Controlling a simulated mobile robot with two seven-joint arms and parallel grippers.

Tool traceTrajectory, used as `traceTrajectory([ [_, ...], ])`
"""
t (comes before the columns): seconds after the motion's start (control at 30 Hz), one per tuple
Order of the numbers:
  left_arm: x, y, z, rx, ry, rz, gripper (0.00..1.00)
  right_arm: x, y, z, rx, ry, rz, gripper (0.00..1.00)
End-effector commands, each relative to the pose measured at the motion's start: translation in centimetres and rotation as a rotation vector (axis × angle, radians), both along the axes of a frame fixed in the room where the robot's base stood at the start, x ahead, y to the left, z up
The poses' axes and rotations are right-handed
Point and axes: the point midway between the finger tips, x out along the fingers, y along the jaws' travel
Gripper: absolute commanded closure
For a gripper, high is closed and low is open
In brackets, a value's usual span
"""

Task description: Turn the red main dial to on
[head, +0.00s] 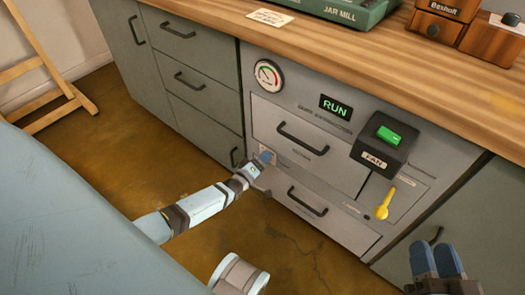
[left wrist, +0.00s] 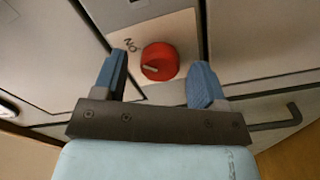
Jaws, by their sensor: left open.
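The red main dial (left wrist: 163,55) sits on a pale plate (left wrist: 185,28) in the left wrist view. A white pointer mark shows on its face, pointing roughly to the picture's left. The printed word ON is upside down at the dial's upper left. My left gripper (left wrist: 158,84) is open, with one blue finger on each side of the dial and a gap between each finger and it. In the head view my left gripper (head: 265,160) is at the cabinet front and hides the dial. My right gripper (head: 436,262) is at the lower right, its fingers together, apart from the cabinet.
The cabinet front has a gauge (head: 268,76), a lit RUN display (head: 335,107), a fan switch box (head: 381,150) and a yellow lever (head: 385,203). Drawer handles (head: 303,138) stick out near my left gripper.

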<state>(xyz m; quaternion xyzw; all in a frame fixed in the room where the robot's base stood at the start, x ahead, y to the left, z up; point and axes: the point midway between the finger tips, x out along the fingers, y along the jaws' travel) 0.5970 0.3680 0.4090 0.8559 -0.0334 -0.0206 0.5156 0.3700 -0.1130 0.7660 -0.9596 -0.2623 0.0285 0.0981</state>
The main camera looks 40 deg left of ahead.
Motion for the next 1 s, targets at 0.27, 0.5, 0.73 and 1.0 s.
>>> traceTrajectory([
  [0.27,-5.2,0.5,0.3,0.0,0.004,0.0,0.34,-0.1,-0.2,2.9,0.042,-0.07,-0.025,0.62],
  [0.5,-10.4,0.8,0.2,0.0,0.003,0.001,0.34,-0.3,-0.4,5.0,0.073,-0.134,-0.045,0.62],
  [0.73,-13.1,1.1,0.1,0.001,0.002,0.0,0.34,-0.4,-0.5,5.9,0.09,-0.168,-0.055,0.62],
  [1.0,-13.5,1.1,0.0,0.001,0.001,0.0,0.34,-0.4,-0.5,6.0,0.091,-0.172,-0.056,0.62],
])
